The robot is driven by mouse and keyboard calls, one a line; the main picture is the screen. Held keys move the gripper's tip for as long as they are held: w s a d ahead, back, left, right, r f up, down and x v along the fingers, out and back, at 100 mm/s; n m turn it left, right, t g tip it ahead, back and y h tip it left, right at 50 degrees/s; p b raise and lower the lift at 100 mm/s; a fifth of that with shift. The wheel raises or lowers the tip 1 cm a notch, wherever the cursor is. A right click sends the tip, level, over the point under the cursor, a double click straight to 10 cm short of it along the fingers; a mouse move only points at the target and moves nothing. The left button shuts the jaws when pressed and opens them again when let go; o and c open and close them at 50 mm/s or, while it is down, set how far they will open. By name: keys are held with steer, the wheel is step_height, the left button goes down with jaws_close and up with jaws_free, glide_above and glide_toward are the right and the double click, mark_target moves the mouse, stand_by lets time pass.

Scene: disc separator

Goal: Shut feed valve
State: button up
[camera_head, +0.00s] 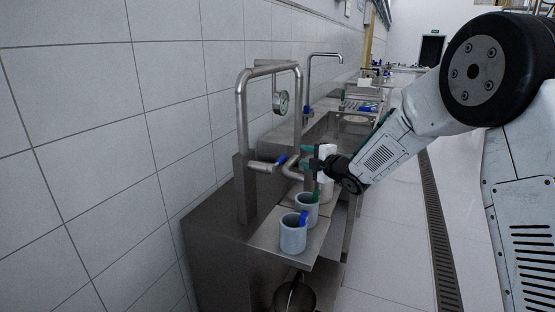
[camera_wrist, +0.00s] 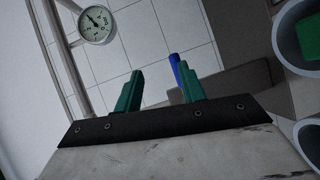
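The blue valve handle (camera_head: 281,160) sits on a horizontal steel pipe stub (camera_head: 262,167) of the separator. My gripper (camera_head: 306,157) has green fingers and is just right of the handle, apart from it in the head view. In the wrist view my gripper (camera_wrist: 160,70) is open, with a wide gap between its fingers. The blue handle (camera_wrist: 175,66) shows beyond the fingertips, close to the right finger and partly hidden by it. Nothing is held. I cannot tell the exact distance to the handle.
A pressure gauge (camera_head: 280,102) hangs by the bent steel pipe (camera_head: 240,115). Below my gripper, two grey cups (camera_head: 293,237) (camera_head: 301,211) with blue and green items stand on a steel shelf (camera_head: 268,238). A tiled wall (camera_head: 90,130) is at left; the floor at right is clear.

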mark_target(284, 161)
steer(key=a+f+n+y, duration=0.1)
steer(key=a, duration=0.1)
steer(key=a+f+n+y, duration=0.2)
steer(key=shift+w+f+g, duration=0.1)
steer(key=shift+w+g, duration=0.05)
steer(key=shift+g, duration=0.25)
steer(key=shift+w+a, duration=0.15)
steer(key=shift+a, duration=0.2)
steer(key=x, duration=0.7)
steer(key=shift+c, duration=0.3)
jaws_close()
